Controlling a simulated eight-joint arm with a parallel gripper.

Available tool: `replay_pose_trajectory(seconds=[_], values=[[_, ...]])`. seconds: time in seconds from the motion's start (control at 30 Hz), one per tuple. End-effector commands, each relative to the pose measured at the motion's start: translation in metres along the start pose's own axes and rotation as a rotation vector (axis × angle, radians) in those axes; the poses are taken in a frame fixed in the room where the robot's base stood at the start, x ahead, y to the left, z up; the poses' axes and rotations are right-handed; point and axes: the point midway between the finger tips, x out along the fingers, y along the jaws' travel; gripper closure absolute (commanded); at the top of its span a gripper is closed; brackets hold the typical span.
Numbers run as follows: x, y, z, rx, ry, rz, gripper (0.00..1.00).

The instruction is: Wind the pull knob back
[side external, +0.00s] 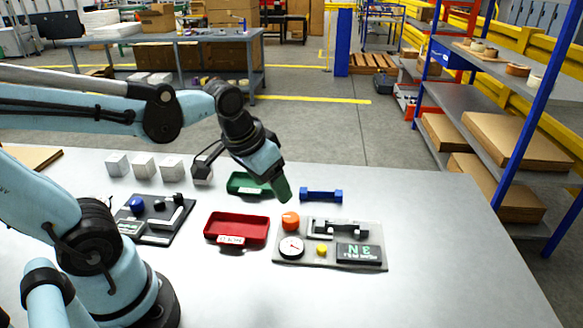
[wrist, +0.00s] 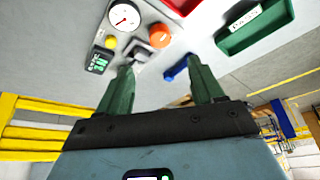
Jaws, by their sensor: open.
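The grey panel (side external: 283,259) at the right of the table carries a round orange knob (side external: 290,221), a white dial gauge (side external: 291,246), a yellow button (side external: 321,249), a black handle-like part (side external: 343,228) and a dark display (side external: 359,253). I cannot tell for sure which part is the pull knob. My gripper (side external: 283,190) is above and behind the orange knob, apart from it. In the wrist view its green fingers (wrist: 161,64) are spread with nothing between them, and the orange knob (wrist: 159,36) shows beyond them.
A red tray (side external: 236,228) is left of the panel. A green tray (side external: 247,184) and a blue bar (side external: 321,195) lie behind. A second dark panel (side external: 149,220) with a blue knob (side external: 137,205) is at left, with several pale cubes (side external: 144,166) behind it. The table's right side is clear.

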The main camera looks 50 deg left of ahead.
Motion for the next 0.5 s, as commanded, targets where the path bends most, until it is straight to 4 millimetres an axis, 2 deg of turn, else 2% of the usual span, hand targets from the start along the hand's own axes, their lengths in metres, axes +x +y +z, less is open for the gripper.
replay_pose_trajectory(seconds=[0.2,0.3,0.33,0.5], values=[[0.0,0.0,0.0,0.0,0.0,0.0,0.33],[0.0,0.0,-0.001,0.009,-0.003,0.0,0.47],[0.0,0.0,-0.001,0.021,-0.007,0.0,0.47],[-0.001,-0.001,-0.013,0.228,-0.077,0.009,0.47]])
